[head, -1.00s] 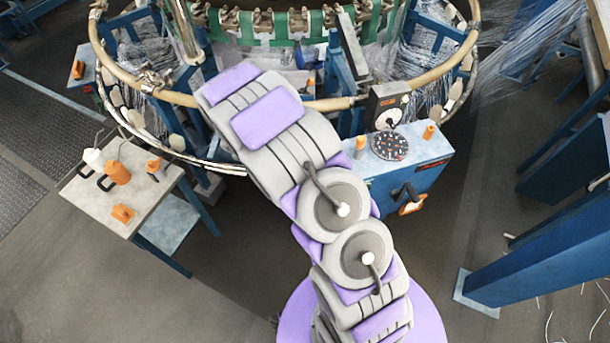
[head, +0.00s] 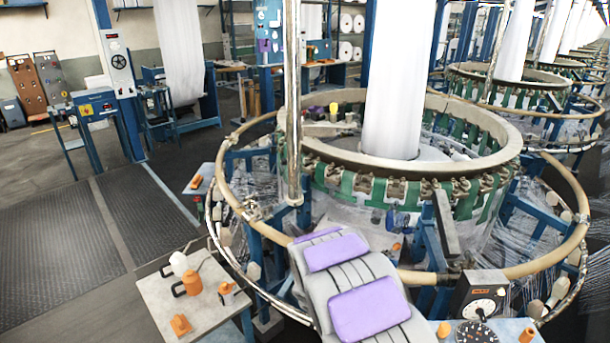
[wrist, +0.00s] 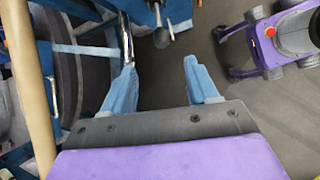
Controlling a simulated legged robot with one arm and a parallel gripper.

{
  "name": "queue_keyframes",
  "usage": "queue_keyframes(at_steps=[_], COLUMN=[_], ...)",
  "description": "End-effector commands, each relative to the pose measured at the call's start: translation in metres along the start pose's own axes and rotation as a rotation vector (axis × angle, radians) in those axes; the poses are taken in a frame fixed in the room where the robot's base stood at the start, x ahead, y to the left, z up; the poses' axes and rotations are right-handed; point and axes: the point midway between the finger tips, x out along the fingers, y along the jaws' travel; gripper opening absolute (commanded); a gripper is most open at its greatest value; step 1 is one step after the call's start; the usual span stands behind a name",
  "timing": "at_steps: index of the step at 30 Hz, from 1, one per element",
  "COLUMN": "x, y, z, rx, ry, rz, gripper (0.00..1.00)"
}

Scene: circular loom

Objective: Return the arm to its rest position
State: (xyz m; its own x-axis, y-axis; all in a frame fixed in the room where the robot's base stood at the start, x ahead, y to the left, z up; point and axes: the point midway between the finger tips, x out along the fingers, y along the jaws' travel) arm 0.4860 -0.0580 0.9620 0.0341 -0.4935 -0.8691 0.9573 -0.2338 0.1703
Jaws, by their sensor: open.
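My arm (head: 355,285), grey with purple pads, rises from the bottom edge of the head view, in front of the circular loom (head: 430,190). Only its upper part shows there, and my gripper is hidden in that view. In the wrist view my gripper (wrist: 163,88) has its two blue fingers spread apart. Nothing is between them but a view of the dark floor. The loom's tan rail (wrist: 32,85) runs down the left side of the wrist view, to the left of the fingers.
A small table (head: 155,300) with orange items and a white bottle stands left of the arm. A dial gauge (head: 481,306) and a blue bench (head: 500,332) are right of it. Dark floor (head: 60,260) is open at left. More looms stand at the back right.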

Motion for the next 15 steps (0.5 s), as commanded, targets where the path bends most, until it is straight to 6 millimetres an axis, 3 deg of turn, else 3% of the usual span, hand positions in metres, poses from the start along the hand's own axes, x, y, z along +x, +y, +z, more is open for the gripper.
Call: queue_keyframes(at_steps=[6,15], x=[-0.036,-0.1], y=[-0.008,-0.053], z=[0.039,0.102], rx=[0.183,0.534], ry=[-0.011,-0.01], rz=[-0.021,-0.112], gripper=[0.59,0.59])
